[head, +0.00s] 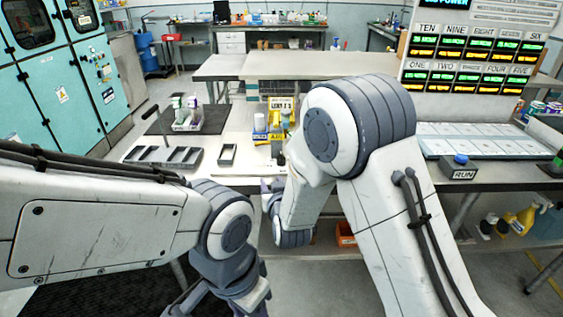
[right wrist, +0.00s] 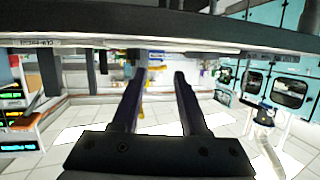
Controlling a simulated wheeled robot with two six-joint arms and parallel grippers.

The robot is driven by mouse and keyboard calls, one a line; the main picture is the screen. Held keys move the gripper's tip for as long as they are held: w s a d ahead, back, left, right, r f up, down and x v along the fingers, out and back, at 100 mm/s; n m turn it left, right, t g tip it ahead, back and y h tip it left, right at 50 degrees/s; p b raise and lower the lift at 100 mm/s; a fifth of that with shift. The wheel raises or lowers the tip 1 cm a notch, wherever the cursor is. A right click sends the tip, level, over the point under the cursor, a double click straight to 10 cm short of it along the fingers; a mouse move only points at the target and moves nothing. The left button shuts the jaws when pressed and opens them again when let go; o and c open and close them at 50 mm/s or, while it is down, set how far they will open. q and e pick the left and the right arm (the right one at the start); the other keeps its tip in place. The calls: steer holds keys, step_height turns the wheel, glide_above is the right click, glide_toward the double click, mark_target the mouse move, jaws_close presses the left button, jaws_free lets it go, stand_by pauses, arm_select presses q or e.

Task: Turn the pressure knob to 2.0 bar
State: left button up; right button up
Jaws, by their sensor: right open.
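I cannot make out the pressure knob for certain in either view. In the head view a small group of yellow, white and blue parts with a lettered plate (head: 281,104) stands on the bench, just left of my right elbow, which hides what lies behind it. My right gripper (right wrist: 162,73) shows in the right wrist view with its two dark fingers apart and nothing between them. In the head view my right forearm folds down in front of the bench edge. My left arm comes in low from the left, and its gripper is not clearly visible.
The bench carries a black tray (head: 163,157), a small rack (head: 187,120) and a RUN box (head: 461,170) with a blue button. A display board (head: 470,62) stands behind a pale panel (head: 465,140). In the right wrist view, a bench-like edge (right wrist: 160,38) crosses above the fingers.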

mark_target(281, 159)
steer(key=w+d+t, duration=0.1)
steer(key=w, duration=0.3)
steer(key=w+t+h+p, duration=0.1)
steer(key=w, duration=0.3)
steer(key=w+d+f+t, duration=0.1)
steer(key=w, duration=0.3)
steer(key=shift+w+d+m+t+p, duration=0.3)
steer(key=shift+w+m, duration=0.1)
jaws_close()
